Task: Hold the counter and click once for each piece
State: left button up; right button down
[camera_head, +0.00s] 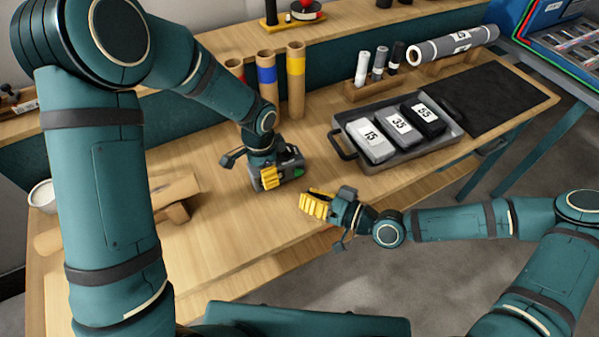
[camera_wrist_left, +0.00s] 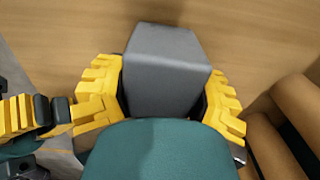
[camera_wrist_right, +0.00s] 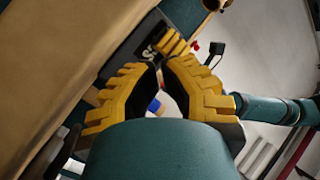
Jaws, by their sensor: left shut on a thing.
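The counter (camera_head: 293,164) is a small dark grey box with a green spot on its side. My left gripper (camera_head: 270,178) is shut on it, over the table. In the left wrist view the plain grey back of the counter (camera_wrist_left: 168,70) sits between the yellow fingers. My right gripper (camera_head: 317,205) is to the right of the counter and apart from it, near the table's front edge. In the right wrist view its fingertips (camera_wrist_right: 158,65) nearly meet, with nothing seen between them. A grey tray (camera_head: 402,159) holds packs marked 15 (camera_head: 372,142), 35 (camera_head: 402,128) and 55 (camera_head: 425,115).
Cardboard tubes with red, blue (camera_head: 267,76) and yellow (camera_head: 296,68) bands stand behind the counter. A black mat (camera_head: 490,98) lies right. Brown cardboard pieces (camera_head: 172,192) lie left. The front table middle is clear.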

aim_at(298, 171)
jog(key=s+d, duration=0.1)
jog(key=s, duration=0.2)
jog(key=s+d, duration=0.1)
jog(key=shift+s+d, duration=0.25)
jog(key=shift+d, duration=0.05)
jog(key=shift+f, duration=0.1)
jog(key=shift+w+a, duration=0.1)
jog(key=shift+w, duration=0.05)
jog(key=shift+w+a, duration=0.75)
jog(key=shift+w, duration=0.5)
jog(key=shift+w+a, duration=0.75)
jog(key=shift+w, duration=0.45)
jog(key=shift+w+a, duration=0.75)
jog(key=shift+w, duration=0.5)
jog(key=shift+w+a, duration=0.25)
jog(key=shift+w, duration=0.1)
